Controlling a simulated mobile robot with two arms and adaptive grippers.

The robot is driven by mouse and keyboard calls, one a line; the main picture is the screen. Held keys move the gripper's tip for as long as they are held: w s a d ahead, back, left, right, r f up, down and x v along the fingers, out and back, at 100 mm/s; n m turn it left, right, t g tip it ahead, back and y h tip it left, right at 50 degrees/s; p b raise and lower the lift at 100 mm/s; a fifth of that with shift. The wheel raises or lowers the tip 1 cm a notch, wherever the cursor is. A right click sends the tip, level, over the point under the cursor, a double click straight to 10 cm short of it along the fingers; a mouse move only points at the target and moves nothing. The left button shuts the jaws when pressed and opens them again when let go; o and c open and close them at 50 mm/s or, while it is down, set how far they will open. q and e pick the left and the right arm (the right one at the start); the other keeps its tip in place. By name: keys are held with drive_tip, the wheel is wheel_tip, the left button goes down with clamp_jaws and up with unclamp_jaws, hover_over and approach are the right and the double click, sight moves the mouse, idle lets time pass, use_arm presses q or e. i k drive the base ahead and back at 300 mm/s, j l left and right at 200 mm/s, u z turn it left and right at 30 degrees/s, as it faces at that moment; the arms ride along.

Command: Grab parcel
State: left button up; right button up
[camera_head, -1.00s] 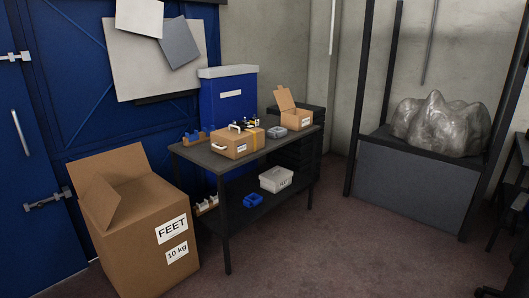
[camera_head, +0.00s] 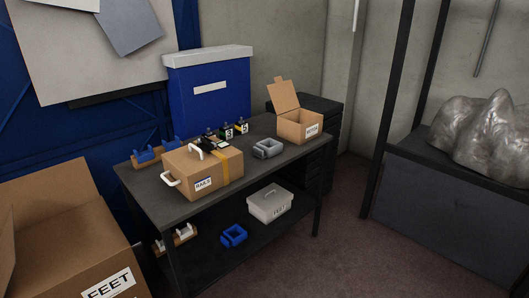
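A brown cardboard parcel (camera_head: 202,175) sits on the left half of the dark table top. It is shut, with a yellow tape strip, white handles on its left side and top, and a label that seems to read "RAILS". A smaller open cardboard box (camera_head: 299,126) with a raised flap and a label stands at the table's right end. Neither of my grippers is in view.
The dark table (camera_head: 270,167) also holds a grey open part (camera_head: 268,149), blue parts (camera_head: 157,152) and small numbered items (camera_head: 228,132). Its lower shelf carries a grey bin (camera_head: 270,204) and a blue part (camera_head: 233,236). A large "FEET" box (camera_head: 75,240) stands at left. Floor at right front is clear.

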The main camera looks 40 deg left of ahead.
sight(197, 170)
drive_tip(key=i+u, duration=0.2)
drive_tip(key=i, duration=0.2)
drive_tip(key=i+l+u, duration=0.45)
drive_tip(key=i, duration=0.3)
